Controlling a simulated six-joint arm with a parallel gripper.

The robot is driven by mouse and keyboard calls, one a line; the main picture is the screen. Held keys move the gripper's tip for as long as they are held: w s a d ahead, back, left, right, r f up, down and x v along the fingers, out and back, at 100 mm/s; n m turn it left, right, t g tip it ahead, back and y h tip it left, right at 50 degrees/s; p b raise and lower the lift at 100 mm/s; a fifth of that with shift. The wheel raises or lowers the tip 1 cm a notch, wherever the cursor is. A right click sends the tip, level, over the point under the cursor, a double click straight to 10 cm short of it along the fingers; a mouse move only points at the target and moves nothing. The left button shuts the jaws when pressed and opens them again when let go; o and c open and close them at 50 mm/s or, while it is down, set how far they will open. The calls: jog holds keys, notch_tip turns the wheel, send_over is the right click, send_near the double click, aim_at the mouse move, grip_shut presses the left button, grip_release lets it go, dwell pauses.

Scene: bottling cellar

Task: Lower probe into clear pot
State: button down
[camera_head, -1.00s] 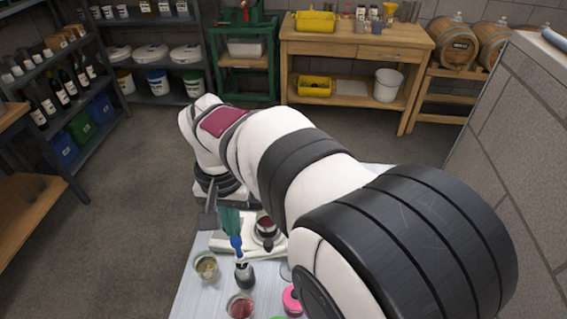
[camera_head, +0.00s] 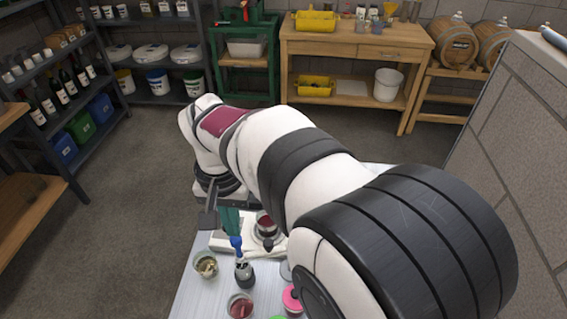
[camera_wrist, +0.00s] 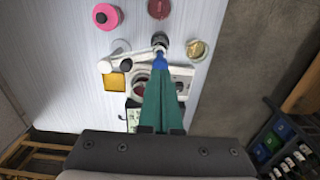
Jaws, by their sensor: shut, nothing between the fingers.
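My gripper (camera_wrist: 159,60) has long teal fingers with blue tips, closed together and empty. In the head view, the gripper (camera_head: 237,245) points down just above a dark, upright, bottle-like piece with a silvery top (camera_head: 244,273). In the wrist view this dark piece (camera_wrist: 160,40) lies right at the fingertips; I cannot tell whether they touch. I cannot tell for sure which piece is the probe. A small colourless glass pot (camera_wrist: 121,47) stands left of the fingertips in the wrist view.
A glass pot with yellowish contents (camera_head: 205,265), one with red contents (camera_head: 240,307) and a pink lidded pot (camera_head: 291,299) stand close by. A white apparatus (camera_head: 228,240) sits behind the fingers. The pale worktop (camera_head: 192,298) is bare along its left edge.

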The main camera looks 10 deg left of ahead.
aim_at(237, 242)
dwell(0.3)
jog(key=shift+f, duration=2.95)
jog(key=shift+r, duration=3.1)
jog(key=shift+d, duration=0.1)
jog(key=s+d+r+m+y, duration=0.1)
jog(key=s+d+m, duration=0.1)
jog(key=s+d, duration=0.35)
jog(key=s+d+r+m, duration=0.1)
jog(key=s+d+r, duration=0.1)
jog(key=d, duration=0.7)
jog(key=s+d+f+m, duration=0.2)
jog(key=s+d+f, duration=0.1)
jog(key=s, duration=0.7)
jog(key=shift+d+m+y, duration=0.3)
jog(key=shift+d+y, duration=0.1)
jog(key=shift+d, duration=0.5)
